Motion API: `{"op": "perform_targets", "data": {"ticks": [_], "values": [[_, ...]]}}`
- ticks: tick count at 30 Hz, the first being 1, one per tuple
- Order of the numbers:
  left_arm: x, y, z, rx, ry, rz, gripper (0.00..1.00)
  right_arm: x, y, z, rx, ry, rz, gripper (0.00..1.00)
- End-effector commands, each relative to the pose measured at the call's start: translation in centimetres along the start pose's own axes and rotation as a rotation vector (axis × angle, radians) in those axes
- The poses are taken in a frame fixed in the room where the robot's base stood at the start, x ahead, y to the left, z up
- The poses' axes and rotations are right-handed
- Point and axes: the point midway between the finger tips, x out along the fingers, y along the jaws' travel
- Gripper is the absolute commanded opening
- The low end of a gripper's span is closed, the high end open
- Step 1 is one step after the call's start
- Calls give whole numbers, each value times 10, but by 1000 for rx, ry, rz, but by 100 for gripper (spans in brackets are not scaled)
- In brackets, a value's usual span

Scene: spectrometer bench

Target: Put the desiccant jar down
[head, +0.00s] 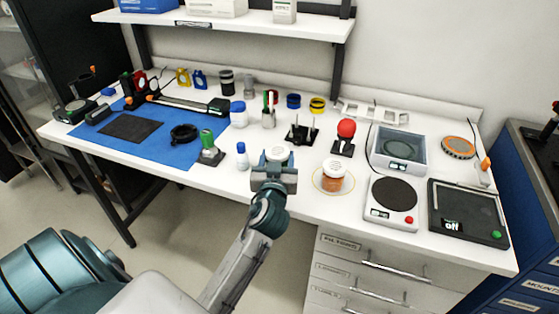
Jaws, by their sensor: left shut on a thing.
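My left gripper (275,176) is shut on a white-lidded jar (278,153), which I take to be the desiccant jar, near the front edge of the white bench. Only its lid shows clearly; the gripper hides most of its body, and I cannot tell whether its base touches the bench. A similar jar (333,176) with a white lid and orange contents stands to the right, inside a thin yellow ring on the bench. My right gripper is not in view.
A small blue-capped bottle (242,158) and a green-topped device (208,148) stand left of the gripper. Behind are a black stand (301,133) and a red-knobbed device (345,132). A round-plated device (394,197) is at right. Bare bench lies between the two jars.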

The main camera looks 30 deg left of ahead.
Motion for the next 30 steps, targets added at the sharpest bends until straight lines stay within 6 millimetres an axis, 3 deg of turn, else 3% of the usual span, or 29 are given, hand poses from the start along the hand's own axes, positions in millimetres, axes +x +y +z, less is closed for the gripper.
{"op": "perform_targets", "data": {"ticks": [5, 10, 23, 24, 27, 30], "values": [[22, 4, -1, 2, 1, -1, 25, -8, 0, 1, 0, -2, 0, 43], [18, 4, 31, 3, -6, 0, 25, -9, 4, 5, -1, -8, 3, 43], [18, 4, 38, 0, -1, 1, 25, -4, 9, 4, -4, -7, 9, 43], [18, 4, 38, 0, -2, 1, 57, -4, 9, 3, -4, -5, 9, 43], [18, 4, 37, 0, -1, 1, 76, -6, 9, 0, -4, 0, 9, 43], [18, 4, 36, 0, -1, 1, 76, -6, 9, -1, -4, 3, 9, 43]]}}
